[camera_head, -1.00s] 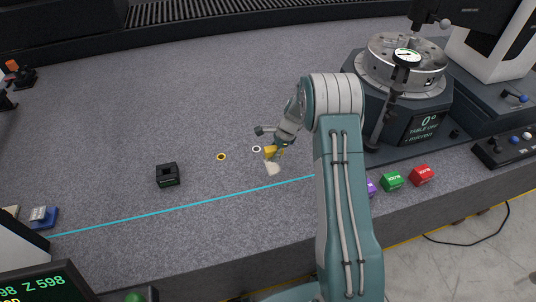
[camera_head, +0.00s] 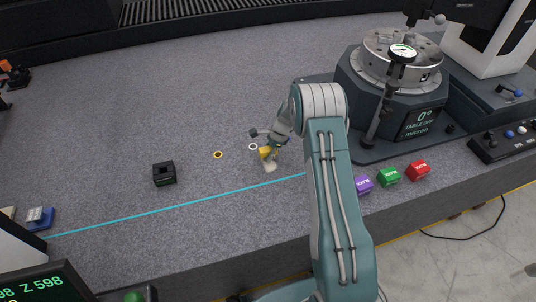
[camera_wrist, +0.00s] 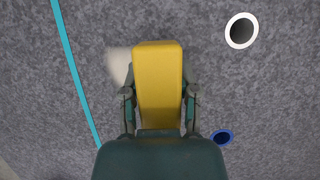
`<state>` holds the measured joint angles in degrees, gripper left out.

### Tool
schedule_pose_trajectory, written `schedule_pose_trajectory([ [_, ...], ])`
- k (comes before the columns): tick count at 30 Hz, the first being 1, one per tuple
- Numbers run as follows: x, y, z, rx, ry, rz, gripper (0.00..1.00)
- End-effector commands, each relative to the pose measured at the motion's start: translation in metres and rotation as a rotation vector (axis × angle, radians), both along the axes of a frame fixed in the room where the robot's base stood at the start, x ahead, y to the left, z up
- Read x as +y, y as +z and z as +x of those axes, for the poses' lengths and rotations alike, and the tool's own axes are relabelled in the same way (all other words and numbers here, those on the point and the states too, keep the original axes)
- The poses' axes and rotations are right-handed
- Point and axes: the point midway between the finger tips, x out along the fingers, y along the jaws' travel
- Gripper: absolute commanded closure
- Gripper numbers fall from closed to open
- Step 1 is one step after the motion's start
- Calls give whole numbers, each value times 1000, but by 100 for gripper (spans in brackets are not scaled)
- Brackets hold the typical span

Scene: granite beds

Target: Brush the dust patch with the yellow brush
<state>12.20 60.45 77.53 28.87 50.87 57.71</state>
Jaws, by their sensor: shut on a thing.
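My gripper (camera_wrist: 160,105) is shut on the yellow brush (camera_wrist: 158,75), which points away from the wrist. In the head view the brush (camera_head: 265,152) shows as a small yellow block below my wrist, at the patch's far edge. The pale dust patch (camera_head: 269,166) lies on the grey granite just above the cyan line. In the wrist view the dust patch (camera_wrist: 119,66) shows left of the brush, which hides part of it. I cannot tell whether the bristles touch the granite.
A white-rimmed hole (camera_head: 253,147) and a yellow-rimmed hole (camera_head: 218,155) lie left of the brush. A black socket block (camera_head: 163,173) stands farther left.

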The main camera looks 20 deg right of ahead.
Motion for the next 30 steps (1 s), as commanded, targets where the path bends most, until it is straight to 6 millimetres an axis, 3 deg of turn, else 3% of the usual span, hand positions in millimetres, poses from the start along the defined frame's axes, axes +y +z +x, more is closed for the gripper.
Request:
schedule_pose_trajectory([
  [25, 0, -13, 0, -1, 0, 0, 100],
  [26, 0, -13, 0, -1, 0, 0, 51],
  [27, 0, -12, 0, -1, 0, 0, 33],
  [28, 0, -12, 0, -1, 0, 0, 20],
  [30, 0, -12, 0, -1, 0, 0, 20],
])
